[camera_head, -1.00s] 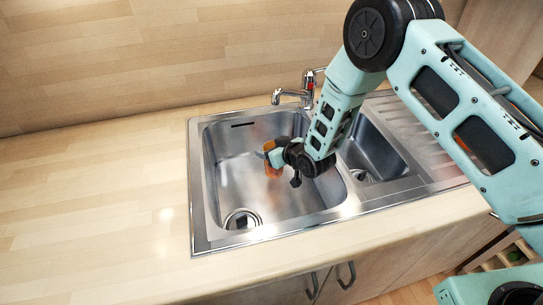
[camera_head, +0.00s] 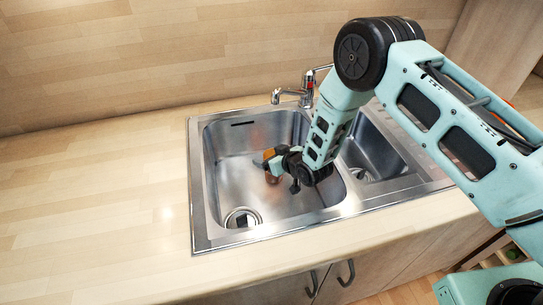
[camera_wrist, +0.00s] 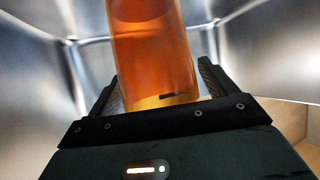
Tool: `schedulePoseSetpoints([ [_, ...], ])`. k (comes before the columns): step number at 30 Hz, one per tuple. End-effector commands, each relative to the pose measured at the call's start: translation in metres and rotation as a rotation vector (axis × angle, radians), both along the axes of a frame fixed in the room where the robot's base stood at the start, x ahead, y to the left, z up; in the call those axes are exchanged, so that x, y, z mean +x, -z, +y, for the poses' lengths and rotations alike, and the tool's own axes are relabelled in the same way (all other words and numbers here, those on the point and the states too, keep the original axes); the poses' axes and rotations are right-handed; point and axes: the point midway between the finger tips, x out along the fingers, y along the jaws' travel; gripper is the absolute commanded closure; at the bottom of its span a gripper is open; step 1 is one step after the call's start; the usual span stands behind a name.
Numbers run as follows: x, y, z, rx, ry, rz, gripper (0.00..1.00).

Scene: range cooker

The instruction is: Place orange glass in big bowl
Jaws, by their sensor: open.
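The orange glass (camera_wrist: 152,50) fills the top middle of the wrist view, its near end close to my gripper's palm. In the head view a small orange part of the glass (camera_head: 268,154) shows inside the large sink basin, the big bowl (camera_head: 231,175). My gripper (camera_wrist: 158,85) is open, with one finger on each side of the glass and narrow gaps beside it. In the head view my gripper (camera_head: 264,164) is down inside the big bowl. It hides part of the glass, and I cannot tell whether the glass touches the basin floor.
A smaller basin (camera_head: 370,150) lies to the right, beyond a divider. The tap (camera_head: 305,95) stands at the back rim. The drain (camera_head: 242,217) is at the front of the big bowl. The wooden counter (camera_head: 100,200) on the left is clear.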

Motion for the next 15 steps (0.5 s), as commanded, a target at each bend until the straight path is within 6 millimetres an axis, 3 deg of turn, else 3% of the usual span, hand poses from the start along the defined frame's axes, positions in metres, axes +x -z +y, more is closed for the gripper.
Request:
schedulePoseSetpoints([
  [5,0.000,-0.006,0.000,0.000,0.000,0.000,0.16],
  [15,-0.043,-0.030,-0.029,0.000,0.000,0.001,0.16],
])
